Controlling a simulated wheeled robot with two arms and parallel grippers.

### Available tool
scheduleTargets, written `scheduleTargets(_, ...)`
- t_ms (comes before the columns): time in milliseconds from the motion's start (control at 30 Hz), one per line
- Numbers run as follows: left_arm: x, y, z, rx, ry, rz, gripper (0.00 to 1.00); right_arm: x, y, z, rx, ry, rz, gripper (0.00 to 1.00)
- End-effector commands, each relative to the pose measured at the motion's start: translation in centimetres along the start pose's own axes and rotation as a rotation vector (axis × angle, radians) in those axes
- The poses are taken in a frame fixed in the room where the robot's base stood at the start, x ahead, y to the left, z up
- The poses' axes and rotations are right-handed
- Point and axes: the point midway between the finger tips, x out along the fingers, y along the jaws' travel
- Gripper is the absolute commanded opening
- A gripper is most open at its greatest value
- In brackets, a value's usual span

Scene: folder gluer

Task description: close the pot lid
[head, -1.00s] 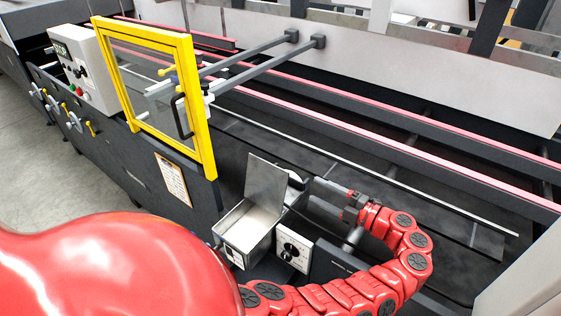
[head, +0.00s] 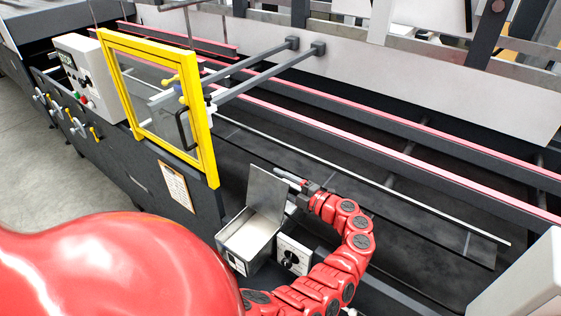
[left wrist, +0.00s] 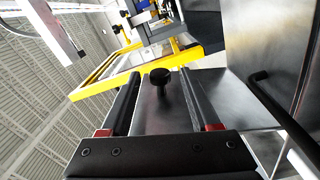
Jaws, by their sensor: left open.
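The pot is a small open metal box (head: 236,242) at lower centre in the head view. Its flat metal lid (head: 267,192) stands up, tilted open at the back edge. My left gripper (head: 284,177) is just right of the lid, at its outer face. In the left wrist view my left gripper (left wrist: 160,98) is open, its two fingers apart. A black knob (left wrist: 160,77) shows between the fingers in front of a metal plate, apparently the lid (left wrist: 215,95). I cannot tell whether the fingers touch it. My right gripper is not in view.
A dial box (head: 294,256) sits right of the pot, close below my left arm. A yellow-framed guard (head: 208,150) with a black handle stands left of the lid. Long machine rails (head: 390,145) run behind. A light grey housing (head: 525,280) is at lower right.

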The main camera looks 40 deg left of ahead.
Motion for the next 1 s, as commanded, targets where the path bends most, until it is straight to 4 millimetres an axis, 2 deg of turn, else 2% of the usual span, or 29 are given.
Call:
scheduleTargets(33,-0.01,0.01,0.00,0.000,0.000,0.000,0.59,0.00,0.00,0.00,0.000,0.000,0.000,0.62)
scheduleTargets(367,-0.03,-0.01,0.00,0.000,0.000,0.000,0.00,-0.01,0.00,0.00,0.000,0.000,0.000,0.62)
scheduleTargets(1000,-0.04,-0.04,0.00,0.001,0.000,-0.001,0.00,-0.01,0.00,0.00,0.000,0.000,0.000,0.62)
